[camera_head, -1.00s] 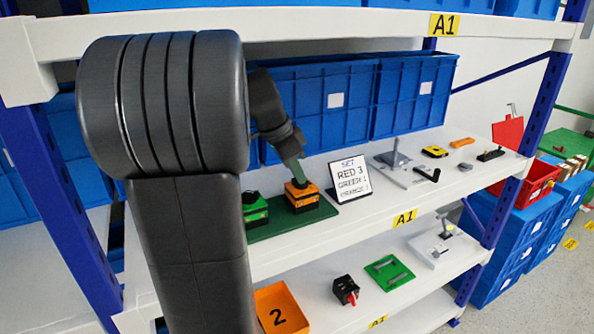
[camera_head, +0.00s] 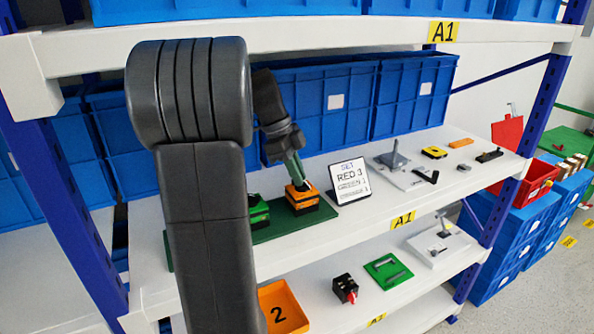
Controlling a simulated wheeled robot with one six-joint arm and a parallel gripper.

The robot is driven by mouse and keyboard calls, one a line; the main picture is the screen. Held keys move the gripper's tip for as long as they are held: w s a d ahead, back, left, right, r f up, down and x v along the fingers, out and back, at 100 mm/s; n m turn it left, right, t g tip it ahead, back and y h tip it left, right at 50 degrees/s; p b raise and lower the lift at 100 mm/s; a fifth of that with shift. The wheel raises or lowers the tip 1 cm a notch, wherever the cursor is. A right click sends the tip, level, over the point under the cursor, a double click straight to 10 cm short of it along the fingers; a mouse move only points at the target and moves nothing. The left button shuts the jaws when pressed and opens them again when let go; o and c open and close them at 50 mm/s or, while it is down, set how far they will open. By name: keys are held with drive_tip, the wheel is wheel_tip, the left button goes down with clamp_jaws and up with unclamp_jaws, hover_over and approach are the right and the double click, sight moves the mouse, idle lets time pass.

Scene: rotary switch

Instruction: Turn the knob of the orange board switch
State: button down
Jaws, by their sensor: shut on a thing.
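The orange board switch (camera_head: 302,201) is an orange and black block on a green board (camera_head: 280,229) on the middle shelf. My gripper (camera_head: 300,183) comes down from above, its fingers shut on the knob on top of the orange switch. The knob is mostly hidden between the fingers, so its pointing direction cannot be told. A green switch (camera_head: 257,213) stands just left of the orange one, partly behind my arm. A white sign (camera_head: 349,181) right of the orange switch reads SET, RED 3, with smaller lines below.
Blue crates (camera_head: 330,95) stand behind the switches. Levers and small parts, including a yellow piece (camera_head: 435,152), lie to the right. An orange bin (camera_head: 283,308) marked 2 is on the shelf below. A upper shelf edge (camera_head: 300,32) runs above my arm.

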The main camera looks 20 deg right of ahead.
idle(0.3)
drive_tip(key=c, duration=1.5)
unclamp_jaws()
drive_tip(key=shift+w+r, duration=0.1)
drive_tip(key=shift+a+r, duration=0.15)
drive_tip(key=shift+r, duration=0.15)
drive_tip(key=v, duration=0.4)
drive_tip(key=shift+w+a+r, duration=0.2)
drive_tip(key=shift+w+a, duration=0.05)
drive_tip(key=shift+w, duration=0.05)
drive_tip(key=w+a, duration=0.2)
drive_tip(key=a, duration=0.1)
drive_tip(key=w+a, duration=0.2)
drive_tip(key=a, duration=0.1)
drive_tip(key=w+a, duration=0.3)
drive_tip(key=shift+f, duration=0.1)
